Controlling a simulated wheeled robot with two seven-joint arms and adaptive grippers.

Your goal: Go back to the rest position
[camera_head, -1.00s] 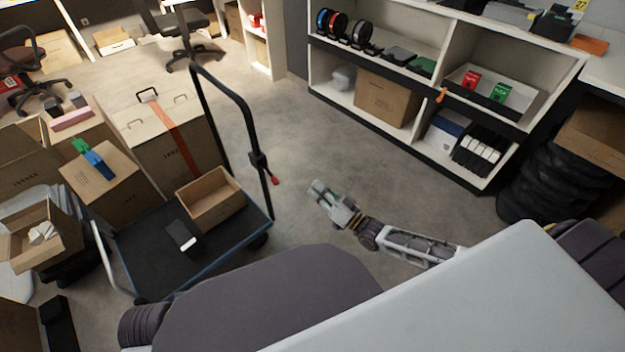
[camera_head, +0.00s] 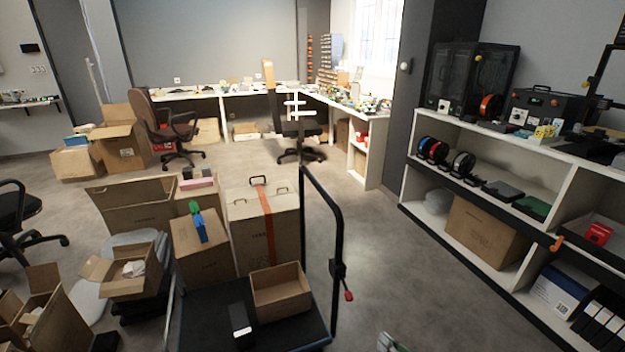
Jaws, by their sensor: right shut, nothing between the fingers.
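Only the tip of my right gripper (camera_head: 391,344) shows, at the bottom edge right of centre. It is shut with nothing held, above the bare floor to the right of the cart. The rest of my right arm is below the frame. My left gripper is not in view.
A dark platform cart (camera_head: 285,334) with a black handle (camera_head: 339,230) carries an open carton (camera_head: 281,291) and a black item (camera_head: 240,325). More cartons (camera_head: 264,228) stand behind and left. White shelving (camera_head: 452,198) lines the right. Clear floor (camera_head: 375,262) lies between cart and shelving.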

